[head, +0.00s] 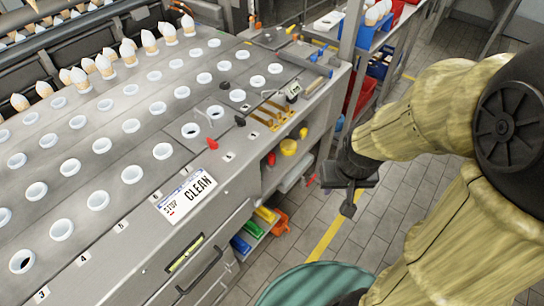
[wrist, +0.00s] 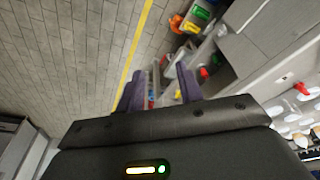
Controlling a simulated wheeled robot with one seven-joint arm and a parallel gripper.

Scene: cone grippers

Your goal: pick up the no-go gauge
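I cannot tell for sure which object is the no-go gauge. A small red-ended piece (head: 212,143) lies on the grey bench top, near its front edge. Brass-coloured pieces lie in a shallow holder (head: 268,115) at the bench's right end, beside a small instrument with a display (head: 292,92). My gripper (head: 348,207) hangs over the floor to the right of the bench, apart from all of these. In the wrist view, its two fingers (wrist: 160,84) stand apart with nothing seen between them.
Shelves below hold coloured bins (head: 265,214). A rack with blue and red bins (head: 370,35) stands behind. A green round top (head: 310,285) is at the bottom. Tiled floor is open between.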

